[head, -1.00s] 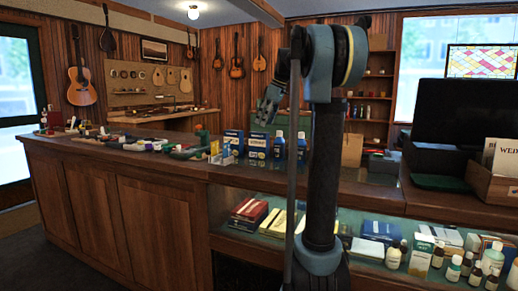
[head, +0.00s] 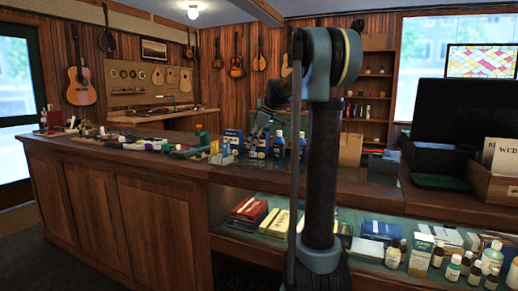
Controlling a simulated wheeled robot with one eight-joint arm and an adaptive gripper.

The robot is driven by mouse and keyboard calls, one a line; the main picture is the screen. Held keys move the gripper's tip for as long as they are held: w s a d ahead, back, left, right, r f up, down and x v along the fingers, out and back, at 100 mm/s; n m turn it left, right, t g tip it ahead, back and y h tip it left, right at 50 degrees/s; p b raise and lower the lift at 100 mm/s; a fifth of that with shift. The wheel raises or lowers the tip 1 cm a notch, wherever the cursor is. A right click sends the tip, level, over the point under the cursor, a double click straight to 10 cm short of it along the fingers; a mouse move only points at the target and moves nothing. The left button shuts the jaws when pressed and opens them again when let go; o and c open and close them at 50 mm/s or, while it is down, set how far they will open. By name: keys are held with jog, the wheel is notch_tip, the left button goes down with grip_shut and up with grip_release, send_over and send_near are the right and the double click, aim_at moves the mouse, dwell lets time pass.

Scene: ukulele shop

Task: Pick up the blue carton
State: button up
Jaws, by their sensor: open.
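A blue carton (head: 233,141) stands upright on the wooden counter (head: 200,167), left of my gripper. A second blue box-like item (head: 254,149) stands just right of it, partly hidden behind my gripper. I cannot tell which one the task means. My gripper (head: 259,130) is open and empty. It points down, in front of or just above the second blue item in the picture; no contact is visible. My arm's dark upright part hides the counter to the right of the blue bottles.
Blue bottles (head: 279,146) stand close on the gripper's right. Below, a glass case (head: 343,219) holds boxes and bottles. A black monitor (head: 463,112) and wooden crate (head: 491,184) stand at right.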

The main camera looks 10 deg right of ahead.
jog(key=shift+a+f, duration=0.1)
jog(key=shift+f, duration=0.1)
jog(key=c, duration=1.2)
